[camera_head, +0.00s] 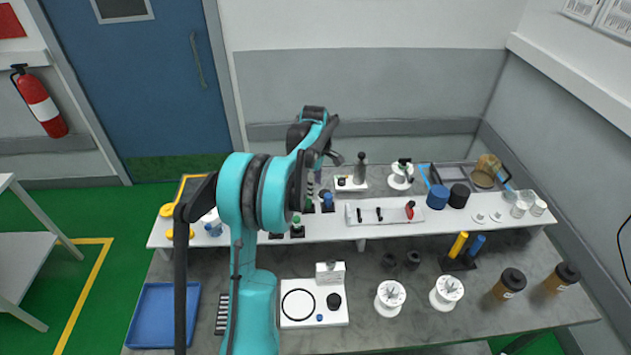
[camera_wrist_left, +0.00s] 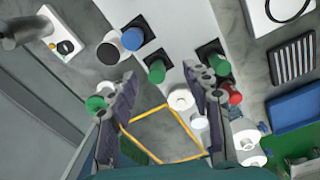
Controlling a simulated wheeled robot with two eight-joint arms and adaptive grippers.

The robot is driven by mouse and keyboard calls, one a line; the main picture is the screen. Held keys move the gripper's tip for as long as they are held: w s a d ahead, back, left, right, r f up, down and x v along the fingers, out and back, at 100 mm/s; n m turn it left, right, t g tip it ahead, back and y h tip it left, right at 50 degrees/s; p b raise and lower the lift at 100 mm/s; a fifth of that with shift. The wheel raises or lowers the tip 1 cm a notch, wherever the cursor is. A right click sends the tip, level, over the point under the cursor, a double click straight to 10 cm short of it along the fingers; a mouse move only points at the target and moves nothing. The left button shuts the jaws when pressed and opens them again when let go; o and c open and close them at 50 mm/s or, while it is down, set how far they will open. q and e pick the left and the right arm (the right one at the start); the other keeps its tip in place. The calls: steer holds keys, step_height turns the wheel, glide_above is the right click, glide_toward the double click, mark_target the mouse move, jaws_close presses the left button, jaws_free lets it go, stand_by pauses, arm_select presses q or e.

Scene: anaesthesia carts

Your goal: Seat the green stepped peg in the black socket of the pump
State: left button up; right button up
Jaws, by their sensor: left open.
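My left gripper (camera_head: 331,152) is above the back of the white shelf, partly hidden by its own arm. In the left wrist view its two fingers (camera_wrist_left: 160,74) are spread, with nothing held between them. A green peg (camera_wrist_left: 156,69) stands in a black square base, seen between the fingertips and apart from them. Another green peg (camera_wrist_left: 219,64) stands in a black base by the right finger; it also shows in the head view (camera_head: 296,219). Which is the stepped peg I cannot tell. A white block (camera_head: 350,184) bears a round black socket (camera_wrist_left: 65,47); it may be the pump.
A blue peg (camera_wrist_left: 132,39) in a black base and a white cylinder (camera_wrist_left: 110,46) stand close to the green pegs. A white device (camera_head: 313,318) with a black knob lies in front, beside my arm. A blue tray (camera_head: 163,315) is at front left.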

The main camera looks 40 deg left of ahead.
mark_target(308, 202)
arm_select(q)
steer(key=a, duration=0.1)
steer(key=n, duration=0.1)
steer(key=w+a, duration=0.1)
steer(key=shift+w+a+f+n+p, duration=0.1)
steer(key=shift+a+f+n+p, duration=0.2)
steer(key=shift+f+p, duration=0.1)
steer(key=shift+a+f, duration=0.15)
steer(key=shift+f, duration=0.15)
steer(key=f, duration=0.7)
steer(key=shift+s+a+f+b, duration=0.15)
steer(key=shift+s+a+b, duration=0.05)
steer(key=shift+s+b, duration=0.15)
steer(key=shift+c, duration=0.2)
steer(key=c, duration=1)
